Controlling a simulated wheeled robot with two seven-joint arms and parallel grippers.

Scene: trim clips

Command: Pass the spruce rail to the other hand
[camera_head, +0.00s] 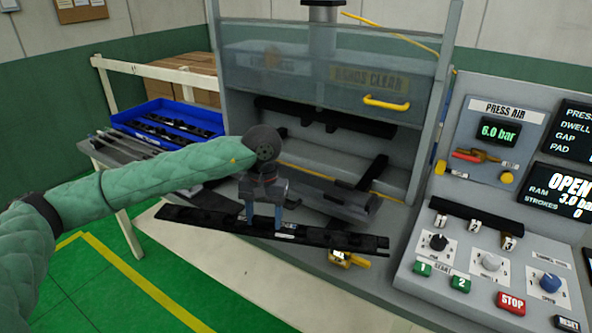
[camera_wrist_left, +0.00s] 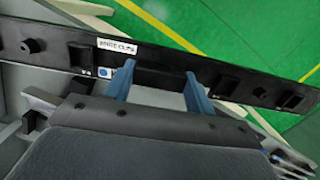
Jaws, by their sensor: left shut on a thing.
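The rail (camera_head: 335,238) is a long black bar with small raised clips along it, and it hangs level in front of the press, slightly lower at the right. My left gripper (camera_head: 264,216) is shut on it near its middle, fingers pointing down. In the left wrist view the rail (camera_wrist_left: 240,85) crosses the picture between the two blue fingers (camera_wrist_left: 156,78). My right gripper is in neither view.
The press (camera_head: 330,60) stands behind, its clear guard raised over the opening. A control panel (camera_head: 500,220) is at the right. A blue tray (camera_head: 150,112) with black rails sits on a side table at the left. Open green floor (camera_head: 95,280) lies at front left.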

